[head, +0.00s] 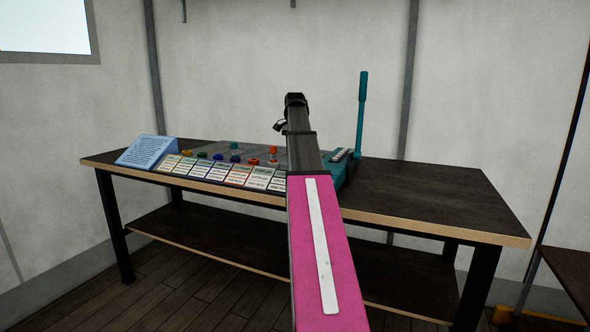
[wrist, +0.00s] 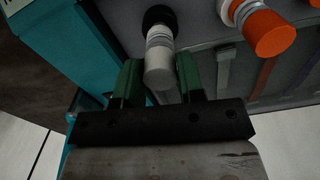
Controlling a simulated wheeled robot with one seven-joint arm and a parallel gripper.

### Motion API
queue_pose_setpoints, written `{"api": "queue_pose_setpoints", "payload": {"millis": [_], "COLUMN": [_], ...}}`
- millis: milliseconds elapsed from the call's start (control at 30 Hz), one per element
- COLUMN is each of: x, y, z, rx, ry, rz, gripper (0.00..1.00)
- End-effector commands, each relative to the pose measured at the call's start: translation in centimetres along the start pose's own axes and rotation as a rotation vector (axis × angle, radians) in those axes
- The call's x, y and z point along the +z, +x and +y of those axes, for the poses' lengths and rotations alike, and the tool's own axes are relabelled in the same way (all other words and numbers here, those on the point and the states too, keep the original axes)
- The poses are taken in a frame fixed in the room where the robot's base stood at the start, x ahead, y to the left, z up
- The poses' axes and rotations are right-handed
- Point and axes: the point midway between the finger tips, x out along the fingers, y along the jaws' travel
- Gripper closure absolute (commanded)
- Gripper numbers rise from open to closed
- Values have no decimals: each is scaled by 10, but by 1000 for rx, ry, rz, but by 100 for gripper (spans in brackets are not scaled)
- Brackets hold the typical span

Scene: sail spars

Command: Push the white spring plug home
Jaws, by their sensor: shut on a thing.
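In the wrist view, the white spring plug (wrist: 160,62) is a pale cylinder with ribbed coils toward its far end. Its far end meets a round black socket (wrist: 157,15) on the grey panel; how deep it sits I cannot tell. My gripper (wrist: 157,72) is shut on the plug, one green finger on each side of its near end. In the head view my own arm hides the gripper and the white plug.
An orange plug (wrist: 268,32) stands right of the white one. In the head view, several coloured plugs line the panel behind label cards (head: 212,174). A teal lever (head: 362,112) rises at its right end, a blue sign (head: 147,152) stands left. The table's right side (head: 430,195) is clear.

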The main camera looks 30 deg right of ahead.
Motion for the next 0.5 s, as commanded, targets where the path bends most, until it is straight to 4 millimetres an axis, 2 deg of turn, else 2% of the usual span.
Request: {"api": "queue_pose_setpoints", "payload": {"millis": [500], "x": [0], "y": [14], "z": [0], "rx": [0], "ry": [0], "rz": [0], "gripper": [93]}}
